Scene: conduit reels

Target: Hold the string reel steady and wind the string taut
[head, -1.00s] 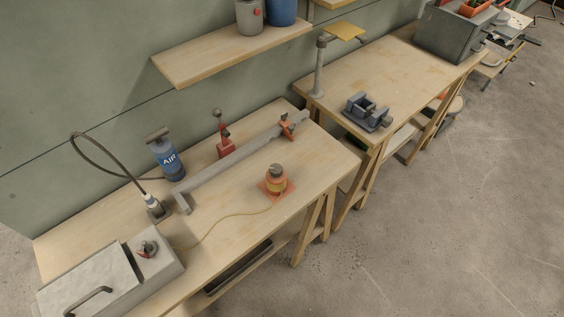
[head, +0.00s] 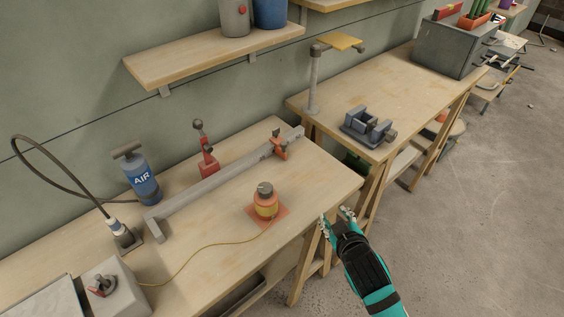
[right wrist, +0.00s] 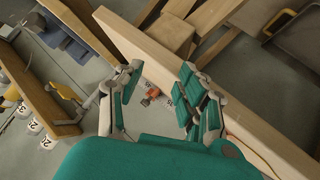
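My left gripper is not in view.
A long grey rail (head: 215,186) with a red clamp lies behind the reel. A red upright tool (head: 206,155), a blue AIR bottle (head: 141,178) and the grey box (head: 108,290) with a knob stand farther left. A second bench (head: 400,95) carries a vise (head: 368,128).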

